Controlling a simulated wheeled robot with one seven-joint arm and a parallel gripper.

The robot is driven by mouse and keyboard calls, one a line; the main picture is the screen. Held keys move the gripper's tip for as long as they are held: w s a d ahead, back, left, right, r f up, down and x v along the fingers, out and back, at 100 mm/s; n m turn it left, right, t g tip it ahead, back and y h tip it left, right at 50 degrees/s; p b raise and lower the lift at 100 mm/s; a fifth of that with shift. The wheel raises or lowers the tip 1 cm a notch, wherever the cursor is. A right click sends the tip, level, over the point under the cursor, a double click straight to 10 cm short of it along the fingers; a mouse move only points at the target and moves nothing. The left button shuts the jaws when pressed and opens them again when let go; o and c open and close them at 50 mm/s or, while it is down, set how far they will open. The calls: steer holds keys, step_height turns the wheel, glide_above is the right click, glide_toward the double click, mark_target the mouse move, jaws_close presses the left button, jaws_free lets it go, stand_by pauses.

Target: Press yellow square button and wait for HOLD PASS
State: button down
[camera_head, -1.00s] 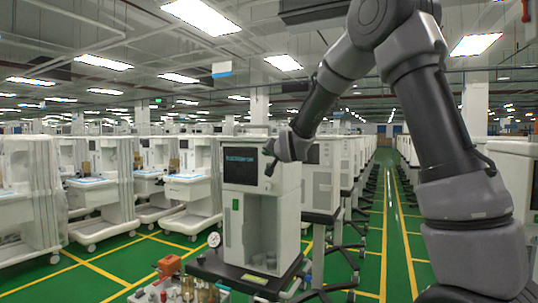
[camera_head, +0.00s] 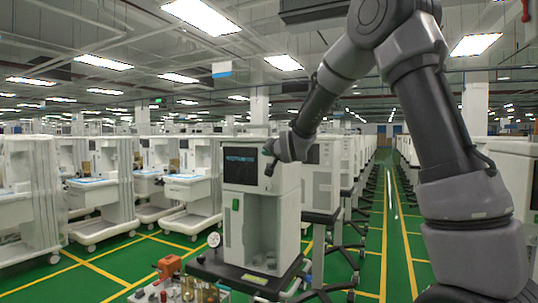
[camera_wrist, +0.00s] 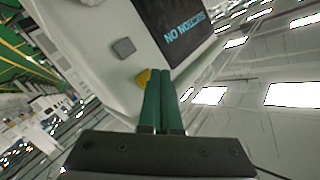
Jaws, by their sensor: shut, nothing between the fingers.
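The white machine (camera_head: 262,216) stands in the middle of the head view with a dark screen (camera_head: 241,165) at its upper front. The screen also fills the upper part of the wrist view (camera_wrist: 176,28), with light blue text only partly readable. The yellow button (camera_wrist: 142,77) is on the white panel below a grey square button (camera_wrist: 124,47). My gripper (camera_wrist: 164,72) has green fingers, shut together and empty. Their tips overlap the yellow button's right edge in the picture, and I cannot tell whether they touch it. In the head view my gripper (camera_head: 269,169) is at the screen's right side.
A gauge (camera_head: 214,240) and an orange part (camera_head: 169,266) are at the machine's lower left. White carts (camera_head: 193,190) stand in rows to the left. More machines line the right side, beside a green aisle (camera_head: 398,235) with yellow lines.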

steer(key=shift+w+d, duration=0.1)
stand_by(0.7)
steer(key=shift+w+d, duration=0.15)
steer(key=shift+w, duration=0.1)
steer(key=shift+w+d, duration=0.25)
steer(key=shift+w, duration=0.15)
stand_by(0.7)
steer(key=shift+s+a, duration=0.1)
stand_by(0.3)
steer(key=shift+s+a, duration=0.35)
steer(key=shift+s, duration=0.3)
steer(key=shift+s+a, duration=0.45)
steer(key=shift+s, duration=0.3)
steer(key=shift+s+a, duration=0.4)
steer(key=shift+s, duration=0.3)
steer(key=shift+s+a, duration=0.45)
steer(key=shift+s, duration=0.3)
